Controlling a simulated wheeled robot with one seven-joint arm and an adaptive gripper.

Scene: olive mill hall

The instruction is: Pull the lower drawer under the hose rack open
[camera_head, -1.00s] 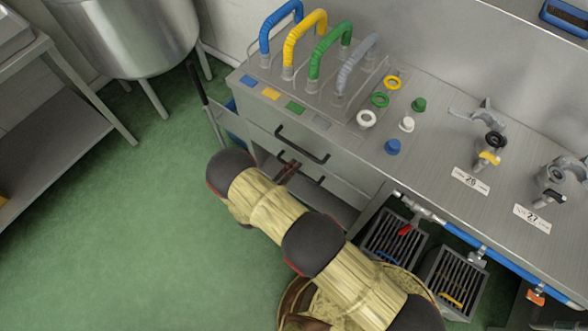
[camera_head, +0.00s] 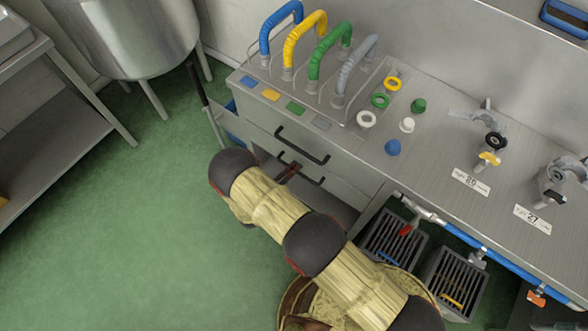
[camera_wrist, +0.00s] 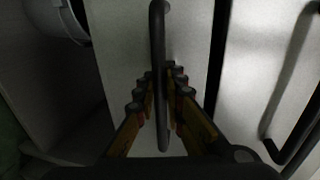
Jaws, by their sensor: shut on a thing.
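The hose rack (camera_head: 338,95) with blue, yellow, green and grey hose loops stands on the steel counter. Under it is an upper drawer with a dark bar handle (camera_head: 302,146); this handle also shows at the right of the wrist view (camera_wrist: 290,100). Below is the lower drawer (camera_head: 343,190), its front pale and partly hidden by my arm. My gripper (camera_head: 288,172) is shut on the lower drawer's handle (camera_wrist: 158,50); the wrist view shows the bar between my fingers (camera_wrist: 160,88). I see no clear opening of the lower drawer.
A steel vat (camera_head: 130,35) and a low shelf (camera_head: 55,145) stand at left.

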